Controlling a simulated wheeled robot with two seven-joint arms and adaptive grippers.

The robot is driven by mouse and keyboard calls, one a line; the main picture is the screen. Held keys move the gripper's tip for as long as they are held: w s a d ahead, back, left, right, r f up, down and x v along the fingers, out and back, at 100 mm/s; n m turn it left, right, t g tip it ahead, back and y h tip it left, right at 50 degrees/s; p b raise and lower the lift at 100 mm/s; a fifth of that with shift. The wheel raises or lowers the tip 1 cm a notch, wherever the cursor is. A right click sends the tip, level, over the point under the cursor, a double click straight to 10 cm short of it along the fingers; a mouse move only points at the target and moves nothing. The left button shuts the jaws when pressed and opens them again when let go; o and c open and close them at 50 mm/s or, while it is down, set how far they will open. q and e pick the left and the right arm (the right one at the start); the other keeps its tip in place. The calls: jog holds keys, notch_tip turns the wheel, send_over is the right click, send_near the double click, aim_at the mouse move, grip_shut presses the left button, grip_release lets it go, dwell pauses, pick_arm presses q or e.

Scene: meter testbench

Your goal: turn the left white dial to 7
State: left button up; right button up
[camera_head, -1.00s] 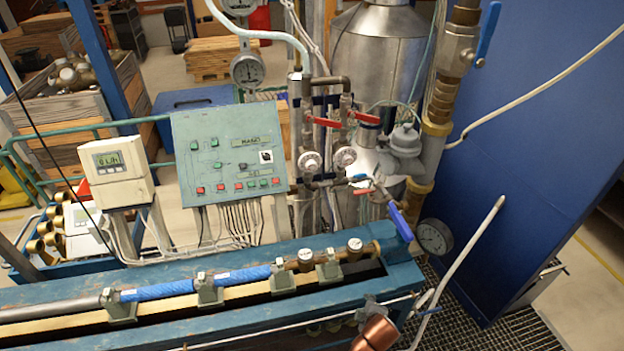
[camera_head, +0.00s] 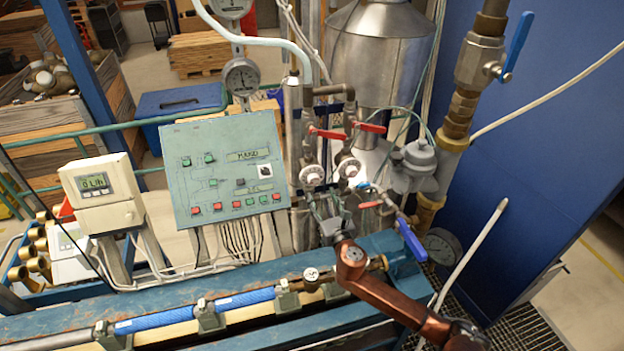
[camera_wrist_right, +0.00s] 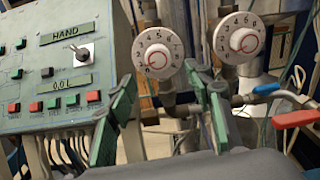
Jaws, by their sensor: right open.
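The left white dial (camera_head: 312,175) is on the pipework right of the green control panel, and it shows large in the right wrist view (camera_wrist_right: 158,53). Black numbers ring its white face, with a red circle at its centre; I cannot tell its exact setting. A similar right white dial (camera_head: 349,168) is beside it, also in the wrist view (camera_wrist_right: 239,37). My right gripper (camera_head: 326,207) is just below the dials in the head view. In the wrist view its green-padded fingers (camera_wrist_right: 167,84) are open and empty, spread below the left dial and apart from it. My left gripper is out of view.
The control panel (camera_head: 222,172) stands left of the dials. Red-handled valves (camera_head: 327,133) are above them. A blue-handled valve (camera_head: 411,240) is at lower right. The blue bench (camera_head: 150,305) with its pipe run lies below my right arm.

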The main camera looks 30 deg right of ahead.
aim_at(315, 182)
jog(key=x, duration=0.6)
jog(key=shift+w+a+r+p, duration=0.15)
jog(key=shift+w+p, duration=0.2)
jog(key=shift+w, duration=0.4)
jog(key=c, duration=0.7)
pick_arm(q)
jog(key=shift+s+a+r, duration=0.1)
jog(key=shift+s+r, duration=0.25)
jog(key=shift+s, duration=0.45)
pick_arm(e)
jog(key=c, duration=0.5)
